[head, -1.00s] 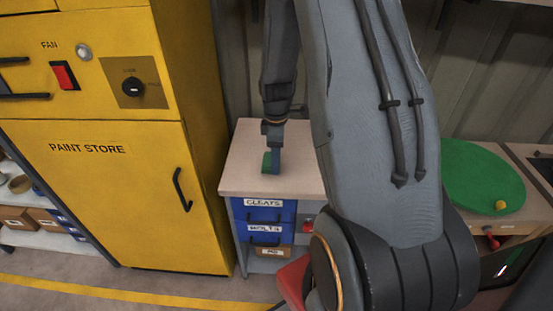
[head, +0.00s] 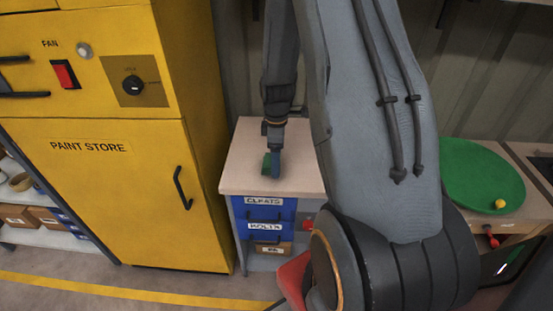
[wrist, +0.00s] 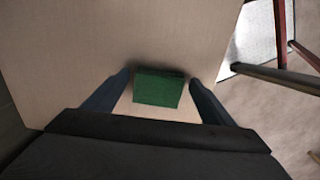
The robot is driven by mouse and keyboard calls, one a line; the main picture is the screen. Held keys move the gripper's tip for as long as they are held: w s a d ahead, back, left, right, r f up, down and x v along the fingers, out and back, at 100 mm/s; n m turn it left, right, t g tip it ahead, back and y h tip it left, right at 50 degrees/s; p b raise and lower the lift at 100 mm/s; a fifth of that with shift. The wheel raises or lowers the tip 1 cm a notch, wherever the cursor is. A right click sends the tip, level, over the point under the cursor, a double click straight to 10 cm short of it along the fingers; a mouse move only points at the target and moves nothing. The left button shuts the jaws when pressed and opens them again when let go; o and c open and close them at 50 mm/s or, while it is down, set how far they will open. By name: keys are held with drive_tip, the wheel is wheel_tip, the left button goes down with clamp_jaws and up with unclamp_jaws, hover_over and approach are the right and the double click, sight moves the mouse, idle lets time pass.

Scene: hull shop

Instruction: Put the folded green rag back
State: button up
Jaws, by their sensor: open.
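The folded green rag (wrist: 158,88) lies on the light wooden top of a small drawer unit (head: 239,172). In the wrist view it sits between the two blue fingers of my gripper (wrist: 158,95), with a gap on each side. My gripper (head: 271,172) points down at the worktop in the head view, and it is open. Part of the rag (head: 266,162) shows behind a finger there. I cannot tell how far the fingertips are above the wooden top.
A yellow paint store cabinet (head: 122,215) stands left of the drawer unit. Blue drawers labelled cleats (head: 265,203) and bolts (head: 264,228) are below the top. A round green board (head: 475,175) with a yellow ball (head: 500,204) lies on a bench at right.

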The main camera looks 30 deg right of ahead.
wheel_tip(320, 180, up, 11)
drive_tip(key=b, duration=0.3)
drive_tip(key=s+a+r+m+t, duration=0.1)
drive_tip(key=s+a+r+m, duration=0.1)
drive_tip(key=s+a+m, duration=0.9)
drive_tip(key=s+a, duration=0.3)
drive_tip(key=a, duration=0.2)
drive_tip(key=shift+s+a+r, duration=0.15)
drive_tip(key=shift+s+r, duration=0.05)
